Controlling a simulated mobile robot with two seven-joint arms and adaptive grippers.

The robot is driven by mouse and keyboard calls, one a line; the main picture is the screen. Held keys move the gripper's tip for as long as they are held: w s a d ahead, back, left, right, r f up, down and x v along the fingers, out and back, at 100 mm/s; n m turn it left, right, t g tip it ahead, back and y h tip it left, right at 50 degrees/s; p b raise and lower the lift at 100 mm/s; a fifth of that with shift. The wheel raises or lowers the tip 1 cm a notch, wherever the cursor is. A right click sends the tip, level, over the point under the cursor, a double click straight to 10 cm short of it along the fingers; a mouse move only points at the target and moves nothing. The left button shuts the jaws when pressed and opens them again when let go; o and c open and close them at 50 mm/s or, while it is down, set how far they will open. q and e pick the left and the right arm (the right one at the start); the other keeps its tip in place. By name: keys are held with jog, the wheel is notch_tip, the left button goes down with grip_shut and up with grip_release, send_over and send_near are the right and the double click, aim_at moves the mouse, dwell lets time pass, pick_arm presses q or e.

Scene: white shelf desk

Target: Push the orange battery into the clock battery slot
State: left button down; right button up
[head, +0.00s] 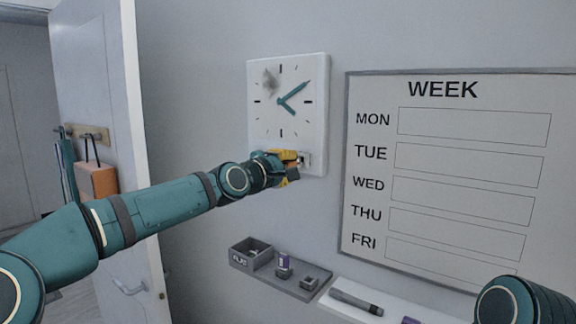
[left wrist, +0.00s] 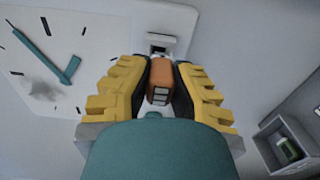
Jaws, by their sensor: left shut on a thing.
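The white square clock (head: 288,115) hangs on the wall, with teal hands and black marks. Its battery slot (head: 305,159) is a small opening near the lower right corner; it also shows in the left wrist view (left wrist: 160,42). My left gripper (head: 292,166) is in front of this corner, its yellow fingers (left wrist: 160,78) shut on the orange battery (left wrist: 162,80). The battery's far end points toward the slot, and a small gap seems to lie between them. In the head view the fingers mostly hide the battery. My right gripper is out of view.
A whiteboard (head: 440,80) headed WEEK hangs right of the clock. A marker (head: 356,302) lies on a white shelf. A door (head: 100,60) stands at left.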

pick_arm(q)
jog(key=shift+f, duration=0.15)
dwell(0.5)
jog(key=shift+w+d+p, duration=0.3)
jog(key=shift+w+p, duration=0.15)
jog(key=shift+p, duration=0.1)
jog(key=c, duration=0.9)
grip_release()
jog(key=shift+v, duration=5.95)
